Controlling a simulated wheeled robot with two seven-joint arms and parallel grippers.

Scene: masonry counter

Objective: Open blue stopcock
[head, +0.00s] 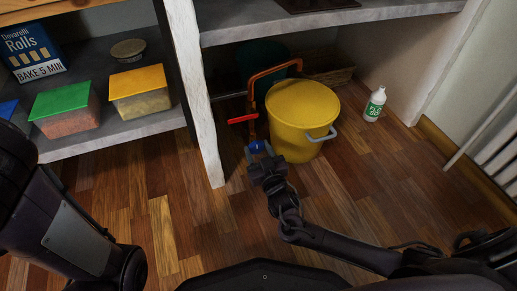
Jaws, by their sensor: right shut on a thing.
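The blue stopcock handle (257,146) shows under the counter, in front of and to the left of the yellow bucket. My right gripper (262,160) is shut on it, reaching up from the lower right. The gripper hides most of the blue handle and the valve body, so its exact angle cannot be told. My left arm shows at the left edge and lower left, but its gripper does not show.
A red lever (243,119) is just above and left of the blue handle. The yellow bucket (302,110) stands close to the right. A white upright (196,90) is on the left. A bottle (375,104) stands farther right. The floor (160,215) in front is clear.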

